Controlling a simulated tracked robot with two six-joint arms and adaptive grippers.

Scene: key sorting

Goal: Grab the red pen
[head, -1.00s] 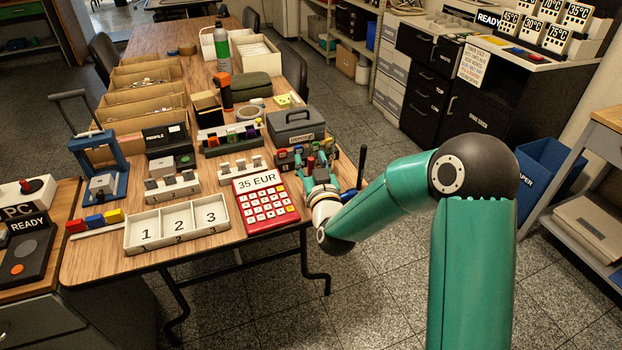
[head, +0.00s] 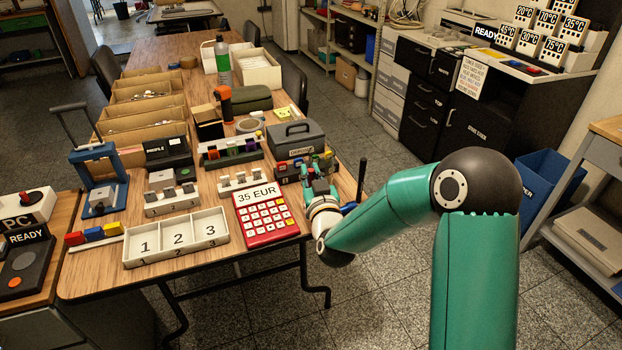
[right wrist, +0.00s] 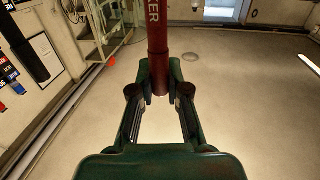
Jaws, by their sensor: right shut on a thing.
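The red pen (right wrist: 160,55) is a dark red shaft with pale letters ending in "ER" in the right wrist view. It stands between my right gripper's fingers (right wrist: 159,78), and its far end runs out of the top of the picture. The gripper is shut on it. In the head view my right gripper (head: 318,182) is at the table's right edge, beside the grey toolbox, in front of a row of small coloured items. The pen is too small and hidden to make out there. My left gripper is out of view.
A black upright rod (head: 361,180) stands just right of my gripper. A red calculator (head: 268,216) reading "35 EUR" lies to its left, with a numbered tray (head: 178,255) further left. The grey toolbox (head: 297,137) is behind. Open floor lies right of the table (head: 95,278).

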